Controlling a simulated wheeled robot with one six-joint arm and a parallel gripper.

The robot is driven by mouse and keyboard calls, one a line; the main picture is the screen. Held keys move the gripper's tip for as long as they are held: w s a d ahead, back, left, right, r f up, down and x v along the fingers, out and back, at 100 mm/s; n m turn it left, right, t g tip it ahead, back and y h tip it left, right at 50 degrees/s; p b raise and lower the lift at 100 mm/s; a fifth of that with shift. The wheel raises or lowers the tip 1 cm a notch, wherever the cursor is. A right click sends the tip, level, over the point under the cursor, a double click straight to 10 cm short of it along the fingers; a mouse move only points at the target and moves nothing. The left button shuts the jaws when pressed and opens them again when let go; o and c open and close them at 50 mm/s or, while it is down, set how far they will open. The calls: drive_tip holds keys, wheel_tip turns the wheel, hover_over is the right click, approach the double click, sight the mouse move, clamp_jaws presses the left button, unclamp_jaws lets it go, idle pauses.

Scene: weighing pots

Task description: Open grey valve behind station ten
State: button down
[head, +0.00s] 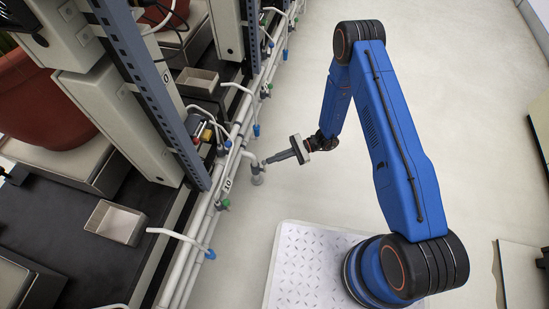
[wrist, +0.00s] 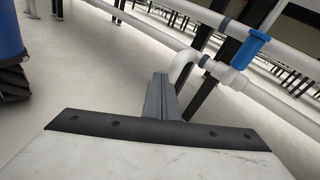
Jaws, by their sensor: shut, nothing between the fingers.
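My gripper (head: 265,162) is shut and empty, its grey fingers pointing left at the pipes beside the bench. In the wrist view its closed fingers (wrist: 159,92) stand just in front of a pale curved pipe (wrist: 184,66). In the head view the fingertips are at the top of a pale grey bent outlet (head: 257,178), near the label 10 (head: 227,185). I cannot tell whether they touch it. No grey valve handle shows clearly; the fingers may hide it. A blue fitting (wrist: 250,47) is to the right in the wrist view.
A green knob (head: 226,204) and a blue fitting (head: 228,144) sit on the pipework near the label. A blue-grey upright post (head: 150,85) rises left of the pipes. An empty tray (head: 116,222) is on the bench. The floor (head: 285,80) right of the pipes is clear.

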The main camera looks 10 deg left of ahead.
drive_tip(key=v, duration=1.4)
drive_tip(key=shift+r, duration=0.3)
drive_tip(key=shift+s, duration=0.1)
drive_tip(key=s+d+r+n+t+h, duration=0.15)
drive_tip(key=d+r, duration=0.25)
drive_tip(key=r, duration=0.7)
drive_tip(key=s+d+r+n+h, duration=0.2)
drive_tip(key=d+r+n+h, duration=0.1)
drive_tip(key=r, duration=0.9)
drive_tip(key=s+d+r+n+t+h, duration=0.1)
drive_tip(key=d+r+n+h, duration=0.2)
drive_tip(key=r, duration=0.8)
drive_tip(key=s+d+r+n+t+h, duration=0.1)
drive_tip(key=s+d+r+t+h, duration=0.2)
drive_tip(key=s+d+r, duration=0.6)
drive_tip(key=s+d+r+n+t+h, duration=0.1)
drive_tip(key=s+d+r+t+h, duration=0.2)
drive_tip(key=s+d+r+t, duration=0.4)
drive_tip(key=shift+s+d+r+h, duration=0.35)
drive_tip(key=shift+s+d+r, duration=0.75)
drive_tip(key=shift+s, duration=1.75)
